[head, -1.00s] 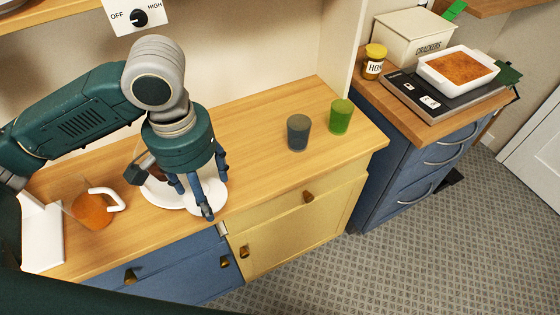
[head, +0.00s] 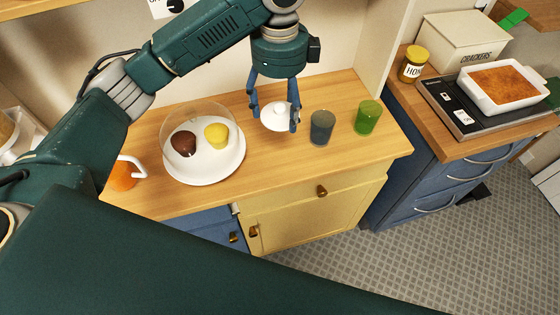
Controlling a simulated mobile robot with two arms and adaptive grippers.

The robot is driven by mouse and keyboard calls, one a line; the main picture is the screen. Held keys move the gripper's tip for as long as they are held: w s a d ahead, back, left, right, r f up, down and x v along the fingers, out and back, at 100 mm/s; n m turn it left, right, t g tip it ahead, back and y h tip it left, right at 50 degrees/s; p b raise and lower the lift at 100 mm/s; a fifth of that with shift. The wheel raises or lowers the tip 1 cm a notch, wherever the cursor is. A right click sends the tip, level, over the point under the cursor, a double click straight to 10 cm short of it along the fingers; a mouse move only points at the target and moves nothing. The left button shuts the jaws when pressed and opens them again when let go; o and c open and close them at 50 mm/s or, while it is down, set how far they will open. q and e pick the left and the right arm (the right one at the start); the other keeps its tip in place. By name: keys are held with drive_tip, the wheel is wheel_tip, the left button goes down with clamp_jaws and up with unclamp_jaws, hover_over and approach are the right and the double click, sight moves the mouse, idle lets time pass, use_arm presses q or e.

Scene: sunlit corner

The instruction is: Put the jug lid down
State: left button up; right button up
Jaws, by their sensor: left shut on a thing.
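The white jug lid (head: 279,119), round with a small knob on top, is between the fingers of my left gripper (head: 274,118). The gripper points down and is shut on the lid, over the wooden counter left of the grey-blue cup. I cannot tell whether the lid touches the counter. The clear jug with orange contents and a white handle (head: 123,174) stands at the counter's left end, partly hidden by my arm. My right gripper is not in view.
A white plate (head: 207,177) under a clear dome holds a brown and a yellow cupcake, left of the lid. A grey-blue cup (head: 321,128) and a green cup (head: 368,118) stand close on the right. The counter front (head: 285,167) is bare.

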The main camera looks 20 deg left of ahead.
sight(278, 116)
use_arm(q)
drive_tip(key=f, duration=0.3)
drive_tip(key=shift+s+a+f, duration=0.1)
drive_tip(key=shift+s+f, duration=0.1)
wheel_tip(278, 116, down, 11)
drive_tip(key=p, duration=0.2)
drive_tip(key=shift+w+f+p, duration=0.1)
drive_tip(key=shift+f+p, duration=0.05)
drive_tip(key=shift+p, duration=0.15)
drive_tip(key=shift+f, duration=0.7)
wheel_tip(278, 116, down, 3)
drive_tip(key=shift+f+p, duration=0.2)
drive_tip(key=shift+p, duration=0.3)
drive_tip(key=shift+f, duration=0.2)
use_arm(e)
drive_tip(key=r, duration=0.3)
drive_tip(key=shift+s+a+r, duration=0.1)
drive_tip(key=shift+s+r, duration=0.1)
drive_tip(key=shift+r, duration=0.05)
use_arm(q)
drive_tip(key=shift+f, duration=0.15)
drive_tip(key=o, duration=1)
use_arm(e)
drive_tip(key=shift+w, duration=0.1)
